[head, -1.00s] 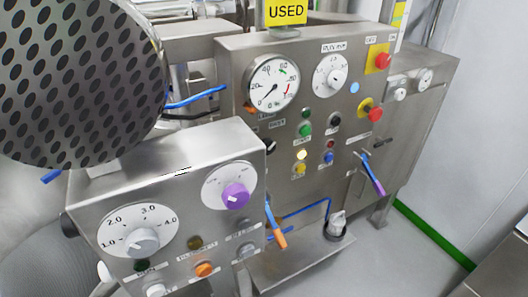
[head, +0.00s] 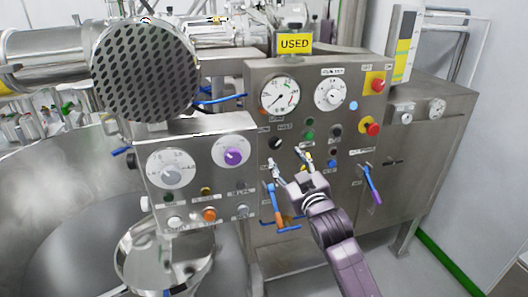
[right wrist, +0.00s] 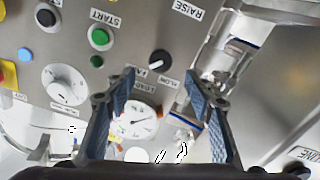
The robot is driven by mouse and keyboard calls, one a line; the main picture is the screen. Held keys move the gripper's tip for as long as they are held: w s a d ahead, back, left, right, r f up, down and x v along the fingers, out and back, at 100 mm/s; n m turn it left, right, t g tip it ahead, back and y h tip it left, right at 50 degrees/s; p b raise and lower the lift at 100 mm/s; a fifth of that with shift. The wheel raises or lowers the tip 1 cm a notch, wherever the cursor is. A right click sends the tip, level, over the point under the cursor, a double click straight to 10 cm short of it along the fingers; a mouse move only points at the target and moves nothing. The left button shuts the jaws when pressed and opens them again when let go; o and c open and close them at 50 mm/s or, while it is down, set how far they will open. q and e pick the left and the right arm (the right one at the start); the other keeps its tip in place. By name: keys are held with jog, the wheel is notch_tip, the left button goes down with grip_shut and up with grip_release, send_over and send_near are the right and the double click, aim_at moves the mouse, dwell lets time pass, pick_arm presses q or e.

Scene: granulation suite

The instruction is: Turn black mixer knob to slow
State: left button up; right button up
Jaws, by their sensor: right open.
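The black mixer knob (head: 276,143) is on the steel panel below the round gauge and left of the green button. It also shows in the right wrist view (right wrist: 160,59), with small labels beside it; one seems to read SLOW. My right gripper (head: 289,162) is open and empty in front of the panel, just below the knob in the head view. In the right wrist view my gripper (right wrist: 160,78) has the knob beyond the gap between its fingertips, apparently without contact. My left gripper is not in view.
A gauge (head: 280,93), a white dial (head: 331,94), a green button (head: 309,122) and red emergency buttons (head: 372,127) share the panel. Blue-and-orange (head: 273,205) and blue-and-purple (head: 371,185) levers stick out below. A control box with a purple knob (head: 233,157) juts out at left.

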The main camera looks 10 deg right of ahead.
aim_at(276, 144)
jog(key=w, duration=0.3)
jog(key=w+p, duration=0.1)
jog(key=w, duration=0.2)
jog(key=shift+a+r+p, duration=0.15)
jog(key=shift+a+p, duration=0.05)
jog(key=shift+p, duration=0.1)
jog(key=shift+w, duration=1.2)
jog(key=shift+c, duration=0.3)
jog(key=c, duration=1.1)
